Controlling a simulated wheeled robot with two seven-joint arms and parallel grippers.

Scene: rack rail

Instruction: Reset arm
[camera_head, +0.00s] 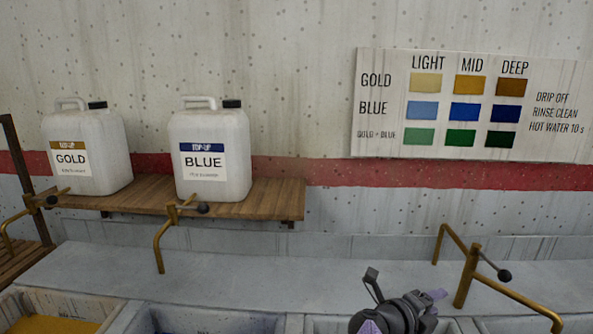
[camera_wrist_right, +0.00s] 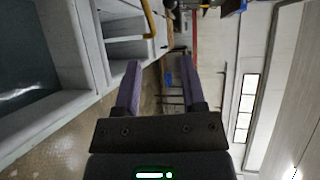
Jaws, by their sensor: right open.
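My right gripper (camera_head: 432,296) shows at the bottom of the head view, right of centre, in front of the grey ledge. In the right wrist view its two purple fingers (camera_wrist_right: 160,82) stand wide apart with nothing between them. It is open and empty. My left gripper is not in either view.
Sink basins (camera_head: 115,318) run along the bottom, the left one holding yellow liquid. Brass taps (camera_head: 160,245) and (camera_head: 468,275) rise near the ledge (camera_head: 300,275). Jugs labelled GOLD (camera_head: 90,150) and BLUE (camera_head: 215,135) stand on a wooden shelf (camera_head: 270,200). A colour chart (camera_head: 375,65) hangs right.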

